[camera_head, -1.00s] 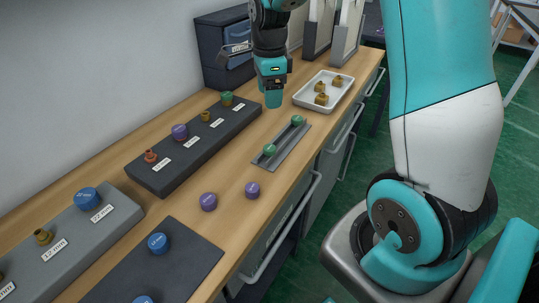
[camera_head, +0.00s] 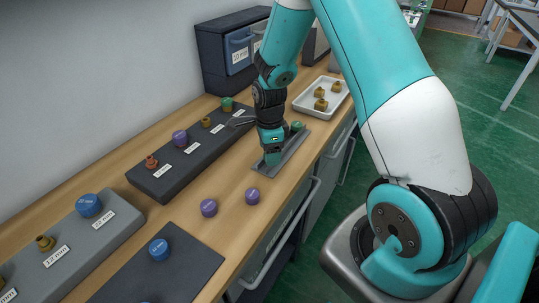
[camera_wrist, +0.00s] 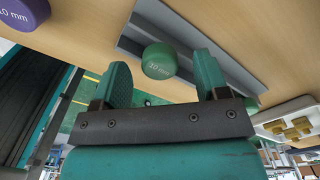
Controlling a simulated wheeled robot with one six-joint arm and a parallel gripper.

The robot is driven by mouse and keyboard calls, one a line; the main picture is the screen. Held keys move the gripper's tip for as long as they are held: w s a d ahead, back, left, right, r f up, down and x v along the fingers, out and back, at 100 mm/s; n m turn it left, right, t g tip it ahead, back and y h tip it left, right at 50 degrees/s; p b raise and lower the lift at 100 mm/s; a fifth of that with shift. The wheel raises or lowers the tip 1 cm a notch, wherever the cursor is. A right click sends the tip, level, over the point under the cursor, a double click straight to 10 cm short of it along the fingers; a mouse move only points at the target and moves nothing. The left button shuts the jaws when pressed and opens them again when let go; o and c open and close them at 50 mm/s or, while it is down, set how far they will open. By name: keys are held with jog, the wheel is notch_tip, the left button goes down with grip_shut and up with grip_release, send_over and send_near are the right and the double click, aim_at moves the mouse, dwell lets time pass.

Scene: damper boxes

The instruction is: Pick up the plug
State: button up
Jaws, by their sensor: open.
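My gripper is open, with visible gaps beside the plug. In the head view my gripper (camera_head: 272,160) is low over the near end of the grey tray (camera_head: 291,152) and hides this plug. A second green plug (camera_head: 297,126) sits at the tray's far end, just behind my gripper.
Two purple plugs (camera_head: 209,208) (camera_head: 253,195) stand on the bench nearer the camera. A dark labelled rack (camera_head: 172,182) with several plugs lies left of my gripper. A white tray (camera_head: 301,103) with brass fittings is beyond.

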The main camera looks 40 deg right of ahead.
jog(key=shift+f, duration=0.4)
jog(key=c, duration=1)
jog(key=shift+r, duration=0.1)
